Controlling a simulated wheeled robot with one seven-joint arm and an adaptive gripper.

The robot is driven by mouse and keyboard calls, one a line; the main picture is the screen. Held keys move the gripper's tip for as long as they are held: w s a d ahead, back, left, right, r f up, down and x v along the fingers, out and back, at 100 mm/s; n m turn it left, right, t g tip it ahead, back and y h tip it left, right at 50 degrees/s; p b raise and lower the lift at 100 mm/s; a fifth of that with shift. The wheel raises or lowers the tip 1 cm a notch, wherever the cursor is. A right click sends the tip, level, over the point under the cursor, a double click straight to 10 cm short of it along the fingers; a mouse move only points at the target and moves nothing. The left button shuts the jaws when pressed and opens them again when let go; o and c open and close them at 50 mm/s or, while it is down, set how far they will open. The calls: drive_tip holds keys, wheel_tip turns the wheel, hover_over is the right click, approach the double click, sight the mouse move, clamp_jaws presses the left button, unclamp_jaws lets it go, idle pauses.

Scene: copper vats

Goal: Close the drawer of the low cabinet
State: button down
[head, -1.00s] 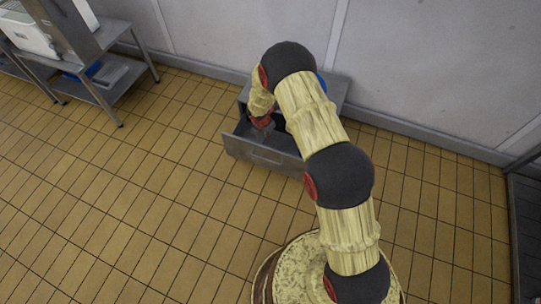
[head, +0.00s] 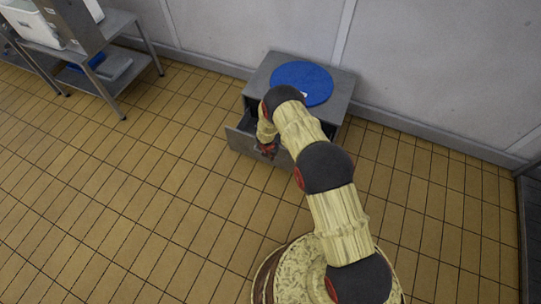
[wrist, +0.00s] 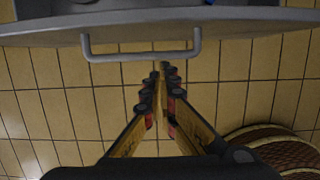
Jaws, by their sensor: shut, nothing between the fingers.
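The low grey cabinet (head: 343,90) stands against the wall in the head view. Its drawer (head: 243,146) is pulled out toward me, and its dark inside shows behind the front panel. In the wrist view the drawer front (wrist: 225,20) crosses the top, with its bar handle (wrist: 140,57) sticking out. My gripper (head: 268,152) is at the outer side of the drawer front. It also shows in the wrist view (wrist: 162,68), shut and empty, with fingertips close to the handle. I cannot tell whether they touch it. My arm hides part of the cabinet and drawer.
A blue round disc (head: 302,82) lies on the cabinet top. A metal table (head: 112,85) with a lower shelf stands at the upper left. A dark structure (head: 531,215) is at the right edge. The tiled floor left of the drawer is clear.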

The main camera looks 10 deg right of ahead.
drive_tip(key=shift+w+d+f+b, duration=0.1)
drive_tip(key=shift+w+d+b, duration=0.2)
drive_tip(key=shift+w+d, duration=0.45)
drive_tip(key=shift+w+d+f+b, duration=0.1)
drive_tip(key=shift+w+d+b, duration=0.3)
drive_tip(key=shift+w, duration=0.55)
drive_tip(key=shift+d, duration=0.1)
